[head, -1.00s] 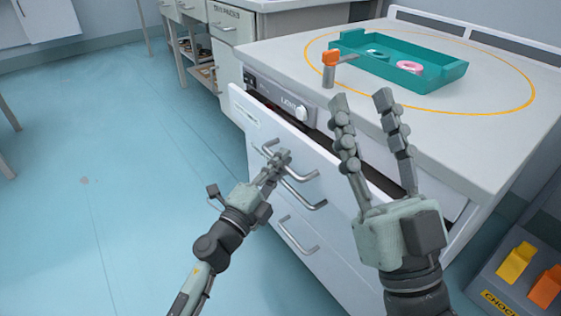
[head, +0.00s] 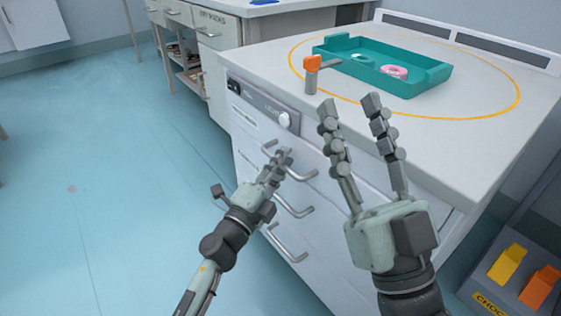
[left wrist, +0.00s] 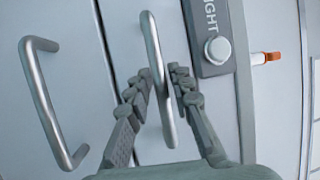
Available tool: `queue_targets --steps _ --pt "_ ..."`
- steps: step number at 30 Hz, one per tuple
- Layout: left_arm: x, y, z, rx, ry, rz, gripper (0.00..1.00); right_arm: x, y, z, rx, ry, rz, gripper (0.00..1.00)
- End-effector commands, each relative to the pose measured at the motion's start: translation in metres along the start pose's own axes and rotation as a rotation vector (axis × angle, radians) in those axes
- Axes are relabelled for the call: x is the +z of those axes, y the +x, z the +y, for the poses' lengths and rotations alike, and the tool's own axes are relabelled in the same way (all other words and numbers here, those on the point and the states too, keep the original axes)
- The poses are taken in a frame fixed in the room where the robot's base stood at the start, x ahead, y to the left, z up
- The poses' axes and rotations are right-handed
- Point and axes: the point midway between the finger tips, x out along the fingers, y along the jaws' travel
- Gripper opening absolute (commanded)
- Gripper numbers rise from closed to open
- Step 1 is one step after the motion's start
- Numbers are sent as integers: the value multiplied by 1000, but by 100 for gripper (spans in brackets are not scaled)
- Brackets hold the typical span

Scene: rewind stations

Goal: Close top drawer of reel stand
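The reel stand (head: 462,120) is a white cabinet with stacked drawers below a grey strip with a knob. Its top drawer (head: 246,127) looks flush with the front, with no open gap visible. My left gripper (head: 281,156) is at the top drawer's bar handle (head: 302,174). My right gripper (head: 349,104) is open and empty, raised in front of the stand, hiding part of the drawer fronts.
A teal tray (head: 432,76) with a pink ring (head: 394,72) sits on the stand top inside a yellow circle. An orange-capped post (head: 312,75) stands near the front edge. A dark bin (head: 492,290) is at lower right. The floor at left is clear.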

Motion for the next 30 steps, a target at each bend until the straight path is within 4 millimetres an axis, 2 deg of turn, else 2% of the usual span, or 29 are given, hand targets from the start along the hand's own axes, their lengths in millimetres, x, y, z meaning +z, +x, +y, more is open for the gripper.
queue_targets --steps 10,14,17,24,30 --pt "1 -1 0 0 0 -2 33 1 -1 -1 2 4 -3 40" --pt "1 -10 1 2 -1 -3 33 1 0 0 2 3 -2 40" --pt "2 -27 2 3 0 -4 33 0 0 0 1 2 -1 40" --pt "1 -79 2 4 -2 -3 33 0 0 0 1 1 0 40" --pt "1 -110 1 2 -1 -2 33 0 0 0 1 1 0 40"
